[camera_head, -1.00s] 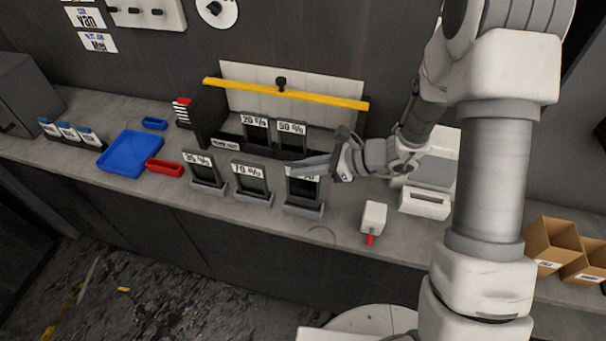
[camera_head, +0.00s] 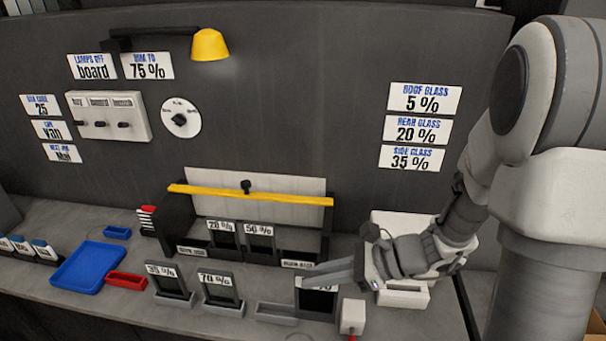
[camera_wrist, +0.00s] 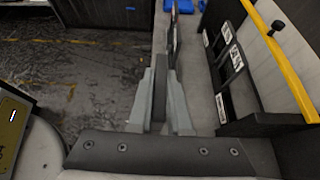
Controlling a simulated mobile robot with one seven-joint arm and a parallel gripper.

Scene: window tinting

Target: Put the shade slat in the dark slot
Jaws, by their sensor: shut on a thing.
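My gripper (camera_head: 305,281) is shut on a dark slat (camera_head: 318,301) with a white label. The fingers cover most of the label, so its number is hidden. The slat is held upright, right of an empty grey stand (camera_head: 277,314). In the wrist view the slat (camera_wrist: 173,45) shows edge-on between the fingers. A dark rack (camera_head: 178,222) stands behind, with small labels at its left bay (camera_head: 191,250) and right bay (camera_head: 296,264). Their print is too small to read surely, so I cannot tell which is the dark slot. Slats marked 20% (camera_head: 222,238) and 50% (camera_head: 259,243) stand between these bays.
Slats marked 35% (camera_head: 168,283) and 70% (camera_head: 220,290) stand in front of the rack. A yellow bar (camera_head: 250,195) runs above it. A white box (camera_head: 352,317) is near my gripper. A blue tray (camera_head: 88,267) and red tray (camera_head: 126,280) lie left.

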